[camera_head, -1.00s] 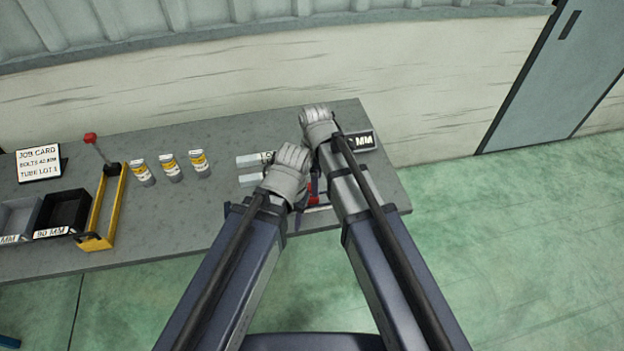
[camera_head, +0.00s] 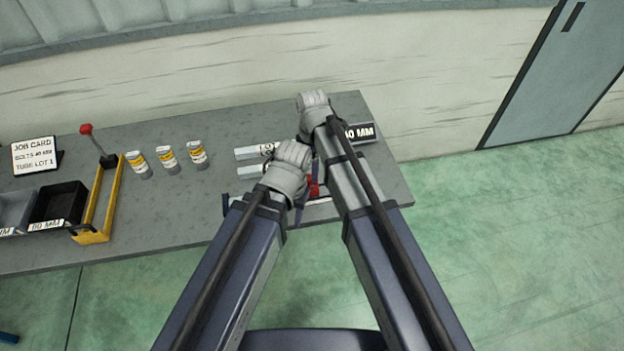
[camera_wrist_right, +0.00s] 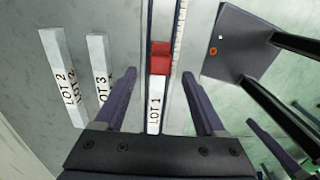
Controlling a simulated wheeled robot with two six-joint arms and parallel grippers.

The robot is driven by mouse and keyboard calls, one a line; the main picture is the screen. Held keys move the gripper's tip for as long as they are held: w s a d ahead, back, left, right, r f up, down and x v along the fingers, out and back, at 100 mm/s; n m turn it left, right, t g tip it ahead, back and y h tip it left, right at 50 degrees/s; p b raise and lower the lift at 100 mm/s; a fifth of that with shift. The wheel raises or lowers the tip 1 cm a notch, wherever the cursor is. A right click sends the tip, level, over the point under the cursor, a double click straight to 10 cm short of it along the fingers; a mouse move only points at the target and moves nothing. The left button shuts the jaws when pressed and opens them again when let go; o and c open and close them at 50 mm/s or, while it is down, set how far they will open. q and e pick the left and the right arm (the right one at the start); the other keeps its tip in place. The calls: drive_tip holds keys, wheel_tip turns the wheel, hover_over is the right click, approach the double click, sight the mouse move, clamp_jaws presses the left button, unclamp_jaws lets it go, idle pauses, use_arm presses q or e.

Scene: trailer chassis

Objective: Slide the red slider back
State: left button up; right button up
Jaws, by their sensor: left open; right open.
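The red slider (camera_wrist_right: 160,57) sits on a long pale rail in the right wrist view. A white tube marked LOT 1 (camera_wrist_right: 154,115) lies in line with it, towards my wrist. In that view my right gripper (camera_wrist_right: 158,74) is open, one finger on each side of the rail, its tips near the slider's near end. I cannot tell that they touch it. In the head view the slider (camera_head: 314,188) is a small red patch, mostly hidden by my arms. My left gripper (camera_head: 290,168) is open beside it, and my right gripper (camera_head: 314,106) is farther back.
Tubes marked LOT 2 (camera_wrist_right: 64,80) and LOT 3 (camera_wrist_right: 101,70) lie beside the rail. A 40 MM sign (camera_head: 359,132) stands behind my right arm. Several labelled cans (camera_head: 167,157), a yellow tool (camera_head: 97,205), dark bin (camera_head: 60,203) and job card (camera_head: 34,156) are left.

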sight(312, 185)
wheel_tip(312, 185, down, 4)
drive_tip(key=b, duration=0.3)
drive_tip(key=shift+f, duration=0.2)
clamp_jaws()
idle(0.4)
drive_tip(key=shift+d, duration=0.1)
idle(0.7)
